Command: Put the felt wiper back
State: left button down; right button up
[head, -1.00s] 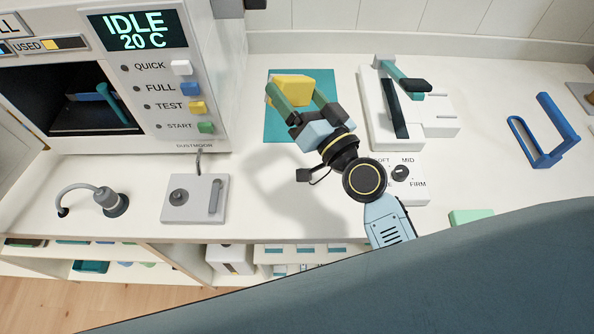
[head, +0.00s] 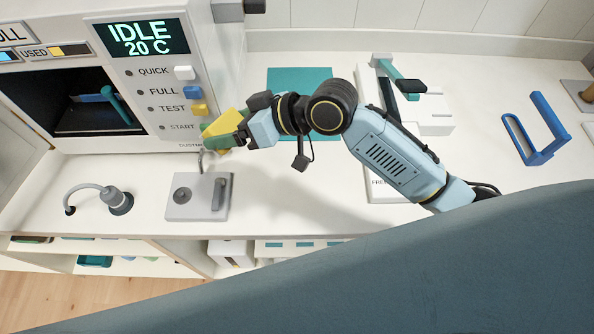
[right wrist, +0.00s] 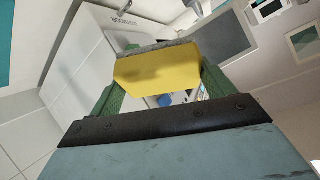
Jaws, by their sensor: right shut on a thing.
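The felt wiper is a yellow block (head: 232,122) with a grey felt layer, seen best in the right wrist view (right wrist: 158,72). My right gripper (head: 218,135) is shut on it, with a green finger on each side. It holds the wiper in front of the machine's button panel, by the START button. The fingers partly hide the wiper in the head view. A flat teal mat (head: 300,80) lies bare on the counter at the back. My left gripper is not in view.
The machine (head: 150,85) with an open dark chamber (head: 75,118) stands at the left. A small lever box (head: 198,198) and a bent grey spout (head: 115,200) sit before it. A white fixture (head: 430,120) and blue frame (head: 540,145) stand right. A blue-grey surface (head: 330,285) fills the front.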

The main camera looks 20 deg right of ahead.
jog(key=n+g, duration=0.1)
jog(key=f+n+g+h, duration=0.1)
jog(key=shift+s+f+n+g+p, duration=0.3)
jog(key=shift+s+p, duration=0.05)
jog(key=shift+p, duration=0.05)
jog(key=d+f+n+h+p, duration=0.1)
jog(key=d+f+h, duration=0.1)
jog(key=d+f, duration=0.1)
jog(key=d+f+n+g+h+p, duration=0.1)
jog(key=d+f+h, duration=0.1)
jog(key=d+f, duration=0.2)
jog(key=s+d+f+n+g+h, duration=0.1)
jog(key=d+f+n+h, duration=0.1)
jog(key=d+f, duration=0.1)
jog(key=shift+s+d+f+p, duration=0.1)
jog(key=shift+d+f+p, duration=0.1)
jog(key=shift+d, duration=0.2)
jog(key=shift+d+f+p, duration=0.15)
jog(key=shift+d+p, duration=0.05)
jog(key=shift+d, duration=0.2)
jog(key=shift+f, duration=2.15)
jog(key=o, duration=0.8)
jog(key=v, duration=1.2)
